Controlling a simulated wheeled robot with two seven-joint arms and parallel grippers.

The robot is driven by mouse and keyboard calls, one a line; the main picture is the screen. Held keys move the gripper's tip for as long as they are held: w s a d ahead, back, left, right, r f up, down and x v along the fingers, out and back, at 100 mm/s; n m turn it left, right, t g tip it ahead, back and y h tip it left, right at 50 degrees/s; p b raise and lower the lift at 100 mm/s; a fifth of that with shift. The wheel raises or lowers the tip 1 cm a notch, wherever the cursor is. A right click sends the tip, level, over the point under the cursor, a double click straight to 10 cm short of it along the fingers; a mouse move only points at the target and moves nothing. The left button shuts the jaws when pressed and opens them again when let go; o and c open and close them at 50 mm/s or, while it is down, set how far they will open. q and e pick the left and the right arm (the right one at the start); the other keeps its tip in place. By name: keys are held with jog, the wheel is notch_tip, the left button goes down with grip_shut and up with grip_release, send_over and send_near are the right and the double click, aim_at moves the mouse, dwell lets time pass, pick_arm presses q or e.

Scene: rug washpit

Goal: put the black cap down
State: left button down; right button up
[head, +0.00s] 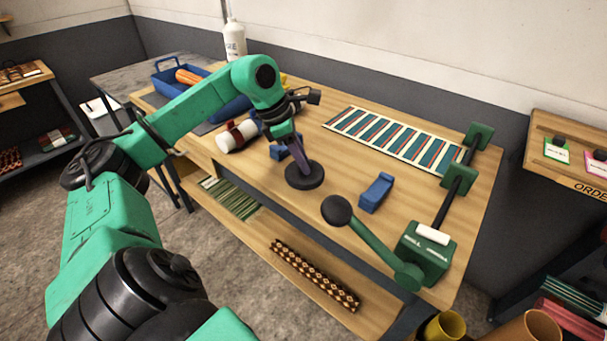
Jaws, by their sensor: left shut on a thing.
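My left arm reaches in from the left, and its gripper (295,150) points down over the wooden table. It is shut on the black cap (304,176), a round dark disc below the fingers. The cap is at or just above the table top; I cannot tell whether it touches. The fingers hide part of its upper side. My right gripper is not in view.
A blue block (376,193) lies right of the cap; another (279,152) is partly behind the gripper. A green lever device with a black knob (337,210) stands at the front right. A striped rug (395,139) lies behind. A banded white roll (237,136) lies left.

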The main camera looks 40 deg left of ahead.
aim_at(299, 172)
pick_arm(q)
jog(key=f, duration=0.5)
jog(key=shift+s+f+b, duration=0.2)
jog(key=shift+f+b, duration=0.05)
jog(key=shift+b, duration=0.05)
jog(key=shift+w, duration=0.15)
jog(key=shift+f, duration=0.1)
jog(key=c, duration=0.6)
grip_release()
jog(key=shift+o, duration=0.2)
